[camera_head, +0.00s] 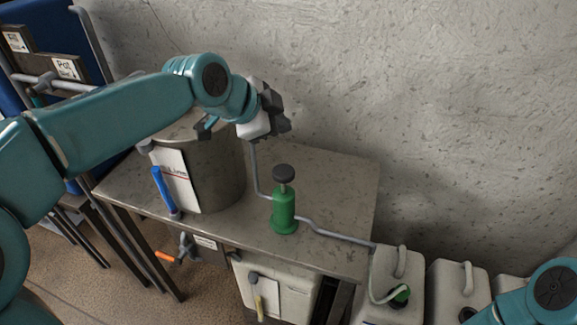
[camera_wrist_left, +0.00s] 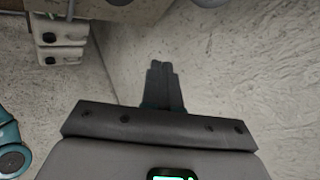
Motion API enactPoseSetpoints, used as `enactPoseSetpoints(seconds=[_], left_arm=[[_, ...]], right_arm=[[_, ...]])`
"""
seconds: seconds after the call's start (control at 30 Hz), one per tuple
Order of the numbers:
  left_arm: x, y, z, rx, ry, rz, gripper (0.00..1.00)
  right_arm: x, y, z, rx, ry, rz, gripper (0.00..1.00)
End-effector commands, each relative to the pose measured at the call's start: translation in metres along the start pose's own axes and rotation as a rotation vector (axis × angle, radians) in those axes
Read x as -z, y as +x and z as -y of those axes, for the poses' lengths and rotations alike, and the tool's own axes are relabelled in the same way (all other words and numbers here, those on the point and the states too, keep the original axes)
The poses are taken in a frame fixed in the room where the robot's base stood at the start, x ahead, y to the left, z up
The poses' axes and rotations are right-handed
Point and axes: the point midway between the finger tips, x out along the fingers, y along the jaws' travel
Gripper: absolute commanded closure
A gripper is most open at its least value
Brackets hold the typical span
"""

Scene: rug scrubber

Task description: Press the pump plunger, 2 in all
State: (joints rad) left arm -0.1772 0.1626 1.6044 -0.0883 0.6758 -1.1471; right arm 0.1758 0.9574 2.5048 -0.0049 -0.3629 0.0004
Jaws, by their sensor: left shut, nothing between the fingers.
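The green pump (camera_head: 284,211) stands upright on the grey table, with its dark round plunger knob (camera_head: 284,173) raised on a thin stem above the body. My left gripper (camera_head: 284,124) is above and behind the pump, near the wall, and apart from the knob. Its fingers are shut with nothing between them; they also show shut together in the left wrist view (camera_wrist_left: 164,88). The pump is not clearly visible in the left wrist view. My right gripper is out of view; only part of my right arm shows at the lower right.
A large grey metal drum (camera_head: 215,175) with a label stands left of the pump on the table (camera_head: 330,185). A grey pipe (camera_head: 335,236) runs from the pump to white canisters (camera_head: 400,265) at the lower right. The wall is close behind.

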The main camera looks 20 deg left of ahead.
Motion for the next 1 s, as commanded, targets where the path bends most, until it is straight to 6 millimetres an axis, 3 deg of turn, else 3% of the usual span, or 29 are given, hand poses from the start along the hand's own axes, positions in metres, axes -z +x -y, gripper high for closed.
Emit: enactPoseSetpoints(seconds=[0.47, 1.0], left_arm=[[-0.003, 0.002, -0.006, 0.000, 0.000, 0.000, 1.00], [-0.037, 0.054, -0.040, 0.000, 0.000, 0.000, 1.00]], right_arm=[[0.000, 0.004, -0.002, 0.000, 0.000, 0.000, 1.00], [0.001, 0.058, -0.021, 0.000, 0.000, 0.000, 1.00]])
